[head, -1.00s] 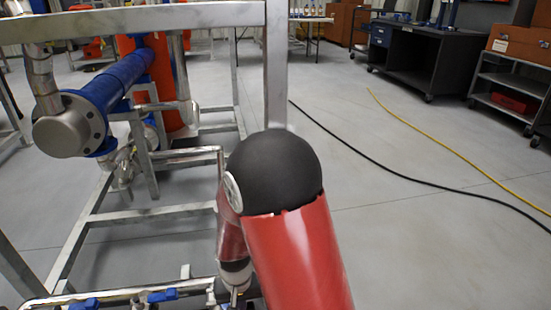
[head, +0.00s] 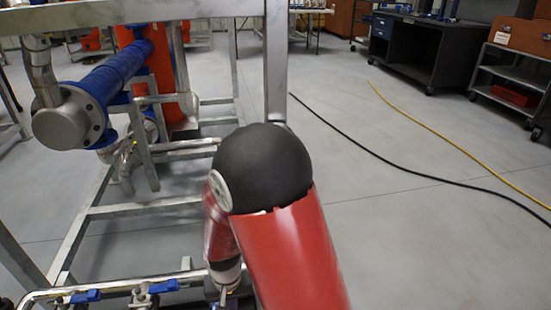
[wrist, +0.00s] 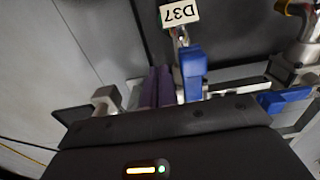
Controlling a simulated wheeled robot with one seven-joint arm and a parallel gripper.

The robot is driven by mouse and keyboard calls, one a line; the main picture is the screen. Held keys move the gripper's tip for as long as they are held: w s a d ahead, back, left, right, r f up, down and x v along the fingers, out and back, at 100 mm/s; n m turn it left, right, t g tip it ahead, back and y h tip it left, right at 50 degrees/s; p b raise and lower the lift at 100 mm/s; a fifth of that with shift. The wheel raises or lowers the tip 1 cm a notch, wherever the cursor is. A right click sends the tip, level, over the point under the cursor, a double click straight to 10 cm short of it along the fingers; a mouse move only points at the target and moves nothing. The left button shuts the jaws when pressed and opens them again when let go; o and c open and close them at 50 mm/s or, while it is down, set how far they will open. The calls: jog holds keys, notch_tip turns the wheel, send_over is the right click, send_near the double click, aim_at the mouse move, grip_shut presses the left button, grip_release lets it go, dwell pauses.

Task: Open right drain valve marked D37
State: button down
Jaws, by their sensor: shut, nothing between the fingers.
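The D37 tag (wrist: 180,12) appears upside down at the top of the wrist view. A blue valve handle (wrist: 193,72) stands just below it, on a metal fitting. My gripper (wrist: 154,75) shows its purple fingers shut together and empty, immediately left of the blue handle. I cannot tell whether the fingers touch the handle. In the head view, my arm hides the gripper's fingers and no tag is readable. Two blue handles, a right one (head: 163,286) and a left one (head: 85,296), sit on the pipe at the bottom left; I cannot tell which is marked D37.
Another blue handle (wrist: 285,97) lies to the right in the wrist view. The metal skid frame (head: 275,75) rises just beyond my arm. A blue pipe with a steel end cap (head: 62,122) stands left. Black and yellow cables cross the open floor (head: 400,220) at right.

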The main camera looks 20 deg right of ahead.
jog(key=shift+d, duration=0.1)
notch_tip(320, 180, up, 7)
jog(key=d+p, duration=0.1)
jog(key=p, duration=0.4)
dwell(0.6)
jog(key=shift+s, duration=0.1)
jog(key=s+d+r+n+t, duration=0.1)
jog(key=d+r, duration=0.1)
jog(key=r, duration=0.6)
jog(key=s+d+r+t, duration=0.1)
jog(key=d+r+t, duration=0.1)
jog(key=r, duration=0.5)
jog(key=s+d+r+n+t, duration=0.1)
jog(key=s+d+r+t, duration=0.1)
jog(key=s+r, duration=0.7)
jog(key=shift+s+d+r+t, duration=0.3)
jog(key=shift+d+r, duration=0.15)
jog(key=shift+r, duration=0.4)
